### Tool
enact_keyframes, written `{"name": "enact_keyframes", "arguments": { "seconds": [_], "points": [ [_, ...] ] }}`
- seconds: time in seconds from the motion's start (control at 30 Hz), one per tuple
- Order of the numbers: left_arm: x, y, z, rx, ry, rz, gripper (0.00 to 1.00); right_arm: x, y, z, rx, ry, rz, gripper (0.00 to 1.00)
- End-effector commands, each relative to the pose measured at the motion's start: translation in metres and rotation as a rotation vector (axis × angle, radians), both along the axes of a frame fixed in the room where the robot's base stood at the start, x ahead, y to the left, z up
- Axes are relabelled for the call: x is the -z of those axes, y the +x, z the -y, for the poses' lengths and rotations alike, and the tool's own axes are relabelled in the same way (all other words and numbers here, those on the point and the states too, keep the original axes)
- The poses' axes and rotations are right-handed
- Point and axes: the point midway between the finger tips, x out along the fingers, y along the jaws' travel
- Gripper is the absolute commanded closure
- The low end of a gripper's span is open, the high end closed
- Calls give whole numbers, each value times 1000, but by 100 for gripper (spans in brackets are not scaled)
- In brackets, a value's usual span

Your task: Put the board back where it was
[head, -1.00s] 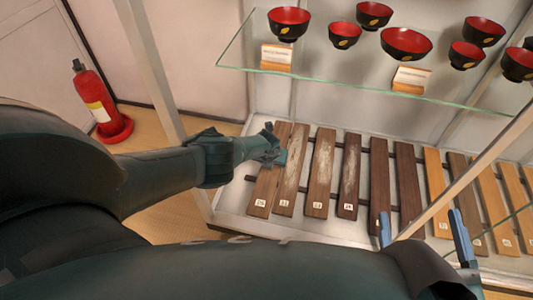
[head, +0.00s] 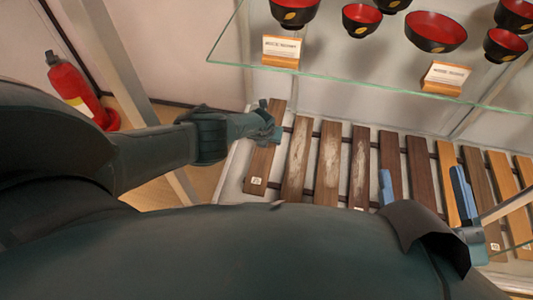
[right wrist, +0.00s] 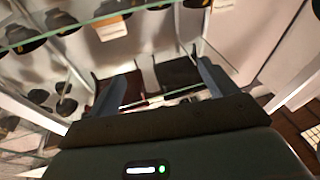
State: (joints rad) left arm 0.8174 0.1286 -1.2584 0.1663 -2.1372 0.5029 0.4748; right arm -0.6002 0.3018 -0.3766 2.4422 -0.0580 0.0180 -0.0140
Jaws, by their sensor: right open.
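The leftmost dark wooden board (head: 262,163), with a small white label near its lower end, stands in the row on the display rack. My left gripper (head: 268,125) is at the upper part of this board and appears shut on it. The gripper hides part of the board's face. The board sits higher than its neighbours, with a gap to the worn board (head: 297,165) on its right. My right gripper (head: 424,190) is open and empty, in front of the boards to the right. Its two fingers also show apart in the right wrist view (right wrist: 165,85).
A glass shelf (head: 330,78) with several red and black bowls (head: 436,32) and small signs hangs above the boards. A cabinet post (head: 112,60) stands near my left arm. A red fire extinguisher (head: 73,85) stands at the far left.

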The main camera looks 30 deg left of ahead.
Motion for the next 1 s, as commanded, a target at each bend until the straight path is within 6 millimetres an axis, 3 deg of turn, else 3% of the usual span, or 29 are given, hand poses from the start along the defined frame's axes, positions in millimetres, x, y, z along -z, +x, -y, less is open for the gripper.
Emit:
{"name": "enact_keyframes", "arguments": {
  "seconds": [0.03,0.1,0.3,0.6,0.9,0.93,1.0],
  "points": [
    [17,0,0,-1,-1,1,69,6,1,-1,-11,16,21,15],
    [25,1,0,-1,-1,1,69,3,1,-2,-22,34,39,15],
    [31,1,0,0,-1,1,69,-19,8,1,-23,17,168,15],
    [64,1,0,-1,-1,1,69,-55,9,4,-31,-16,470,15],
    [64,0,0,0,-1,1,69,-65,6,5,-33,-22,524,15],
    [65,0,0,0,0,0,36,-65,7,5,-33,-22,524,15],
    [65,0,0,0,0,0,30,-65,7,5,-33,-21,523,15]
  ]
}}
